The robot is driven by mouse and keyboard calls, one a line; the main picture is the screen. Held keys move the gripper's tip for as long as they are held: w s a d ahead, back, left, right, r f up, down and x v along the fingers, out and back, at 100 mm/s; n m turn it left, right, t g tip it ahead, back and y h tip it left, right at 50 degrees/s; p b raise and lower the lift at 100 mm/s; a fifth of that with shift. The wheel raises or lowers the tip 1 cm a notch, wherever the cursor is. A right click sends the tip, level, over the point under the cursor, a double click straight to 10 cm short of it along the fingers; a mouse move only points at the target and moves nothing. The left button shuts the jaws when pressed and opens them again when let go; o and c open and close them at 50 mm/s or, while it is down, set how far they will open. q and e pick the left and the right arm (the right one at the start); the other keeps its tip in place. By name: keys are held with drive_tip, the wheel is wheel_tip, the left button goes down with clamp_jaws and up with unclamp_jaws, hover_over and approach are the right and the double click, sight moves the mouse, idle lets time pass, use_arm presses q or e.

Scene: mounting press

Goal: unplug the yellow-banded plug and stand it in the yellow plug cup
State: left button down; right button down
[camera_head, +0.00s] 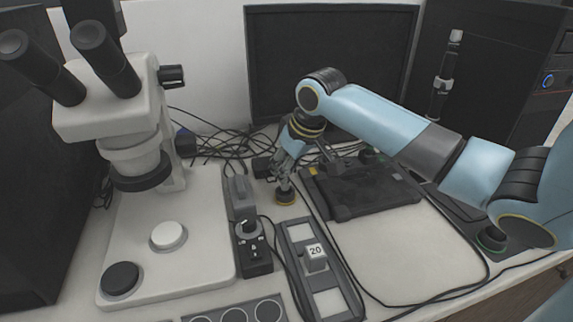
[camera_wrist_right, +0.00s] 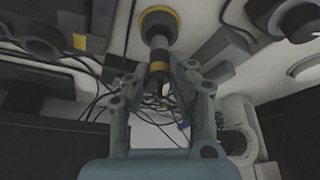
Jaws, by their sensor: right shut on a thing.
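The yellow-banded plug (camera_wrist_right: 158,67) is dark grey with a yellow ring, and shows between the fingers in the right wrist view. My right gripper (camera_head: 284,181) is shut on it, pointing down over the yellow plug cup (camera_head: 286,199). The cup is a small round dark thing with a yellow rim; its yellow rim also shows at the top of the right wrist view (camera_wrist_right: 158,11). The plug's far end meets the cup in the picture; I cannot tell whether it rests inside. My left gripper is not in view.
A microscope (camera_head: 135,150) stands on the left. A grey device with a dial (camera_head: 250,235) and a long tray (camera_head: 330,303) with a block marked 20 lie in front of the cup. A black flat case (camera_head: 360,192) lies to the right. Loose cables (camera_head: 225,145) run behind.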

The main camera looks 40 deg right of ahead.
drive_tip(key=shift+f, duration=0.3)
drive_tip(key=shift+f+b, duration=0.4)
drive_tip(key=shift+f, duration=0.5)
drive_tip(key=shift+f, duration=0.25)
idle(0.5)
drive_tip(key=c, duration=0.5)
unclamp_jaws()
wheel_tip(320, 180, up, 8)
drive_tip(key=p, duration=0.9)
drive_tip(key=shift+f, duration=0.25)
